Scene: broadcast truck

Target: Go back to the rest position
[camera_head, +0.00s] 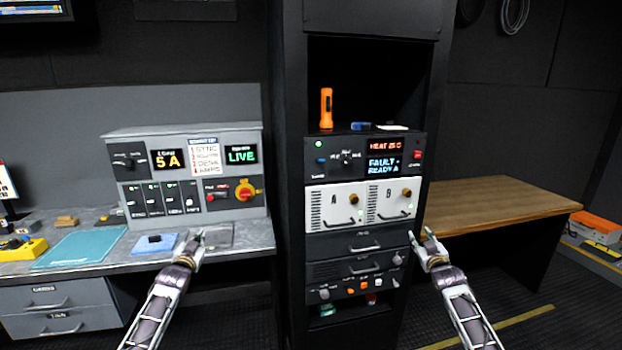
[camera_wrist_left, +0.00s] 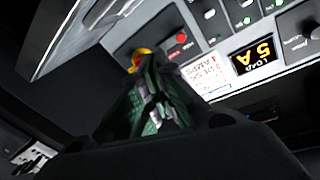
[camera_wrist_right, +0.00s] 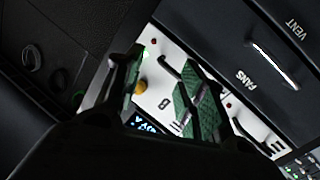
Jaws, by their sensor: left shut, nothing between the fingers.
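My left gripper (camera_head: 197,238) is in front of the grey control console on the left, above the front of the desk. Its fingers are closed together and empty, as its wrist view (camera_wrist_left: 160,85) shows. My right gripper (camera_head: 421,234) is in front of the right edge of the dark equipment rack. Its fingers stand apart with nothing between them in the right wrist view (camera_wrist_right: 163,62). Both arms reach forward from the bottom of the head view.
The console (camera_head: 190,130) stands on the grey desk (camera_head: 110,262), with a blue pad (camera_head: 155,243) and teal mat (camera_head: 82,247). The rack (camera_head: 292,200) holds white modules A and B (camera_head: 333,206) and an orange flashlight (camera_head: 326,108). A wooden table (camera_head: 490,200) stands right.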

